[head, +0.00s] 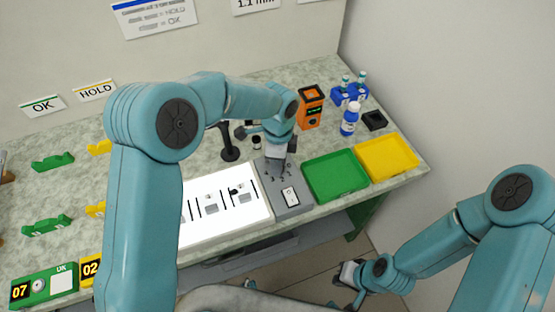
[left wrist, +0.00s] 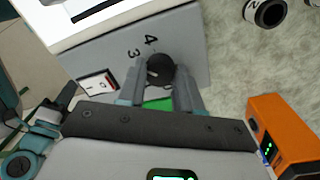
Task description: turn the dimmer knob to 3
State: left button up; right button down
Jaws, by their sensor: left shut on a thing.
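The dimmer knob (left wrist: 160,70) is a dark round knob on a grey control box (left wrist: 95,55). The numerals 3 and 4 show beside it; I cannot make out where its pointer stands. My left gripper (left wrist: 161,78) is shut on the knob, one finger on each side. In the head view my left gripper (head: 279,160) reaches down onto the back part of the grey box (head: 293,209) and hides the knob. My right gripper (head: 347,275) is low at the right, off the table and away from the box; its jaws are too small to judge.
A lit white panel (head: 225,218) adjoins the box on the left. A green tray (head: 335,177) and a yellow tray (head: 386,158) lie to the right.

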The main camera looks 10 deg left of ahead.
dwell(0.4)
pick_arm(q)
jog(key=o, duration=1)
jog(key=shift+d, duration=0.1)
jog(key=shift+o, duration=0.2)
notch_tip(320, 180, up, 16)
jog(key=shift+w+r, duration=0.15)
jog(key=shift+w, duration=0.25)
